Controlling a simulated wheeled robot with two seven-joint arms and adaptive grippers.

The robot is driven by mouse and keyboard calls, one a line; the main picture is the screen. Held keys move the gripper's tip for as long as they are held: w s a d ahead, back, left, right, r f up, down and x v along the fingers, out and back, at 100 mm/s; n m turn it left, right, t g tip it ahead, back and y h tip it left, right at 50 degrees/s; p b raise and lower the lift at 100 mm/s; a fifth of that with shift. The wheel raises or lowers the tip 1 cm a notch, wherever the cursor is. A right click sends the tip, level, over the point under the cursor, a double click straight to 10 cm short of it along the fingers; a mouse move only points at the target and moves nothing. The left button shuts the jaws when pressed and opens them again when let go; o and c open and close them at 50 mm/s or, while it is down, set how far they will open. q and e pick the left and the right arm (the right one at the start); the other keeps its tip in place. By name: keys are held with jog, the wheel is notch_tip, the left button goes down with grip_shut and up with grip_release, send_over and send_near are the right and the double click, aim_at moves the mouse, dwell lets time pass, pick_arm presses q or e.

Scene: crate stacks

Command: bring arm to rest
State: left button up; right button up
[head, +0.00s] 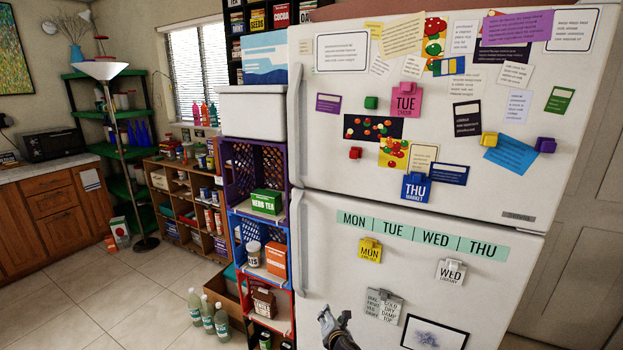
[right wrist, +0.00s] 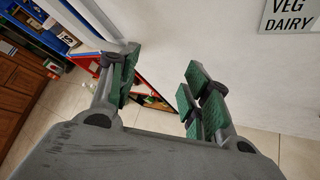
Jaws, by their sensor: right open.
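My right gripper (head: 335,322) is at the bottom edge of the head view, in front of the lower fridge door (head: 480,295). In the right wrist view my right gripper (right wrist: 160,88) is open, its green-padded fingers wide apart with nothing between them. It is beside the white fridge front, near a pinned note (right wrist: 290,17) reading VEG DAIRY. I cannot tell whether it touches the door. My left gripper is not in view.
Stacked crates (head: 290,215) with groceries stand left of the fridge. Bottles (head: 208,314) stand on the floor by a cardboard box (head: 218,287). The tiled floor (head: 100,300) at left is clear.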

jog(key=s+d+f+m+g+h, duration=0.1)
jog(key=s+d+f+m+g, duration=0.2)
jog(key=s+d+f+m, duration=0.8)
jog(key=s+d+f+m+g, duration=0.2)
jog(key=s+f+g, duration=0.1)
jog(key=s+f, duration=1.45)
jog(key=s+d+f+m+g, duration=0.2)
jog(key=s+d+f+m, duration=0.1)
jog(key=s, duration=0.8)
jog(key=s+d+f+m+g, duration=0.1)
jog(key=s+d+f+m, duration=0.2)
jog(key=s+f+m, duration=0.2)
jog(key=s+d+f+m+g, duration=0.2)
jog(key=s+f+m, duration=0.3)
jog(key=s, duration=1.4)
notch_tip(320, 180, down, 3)
jog(key=shift+s+d+f+g, duration=0.15)
jog(key=shift+d+g, duration=0.15)
jog(key=shift+d, duration=0.45)
jog(key=shift+h, duration=0.3)
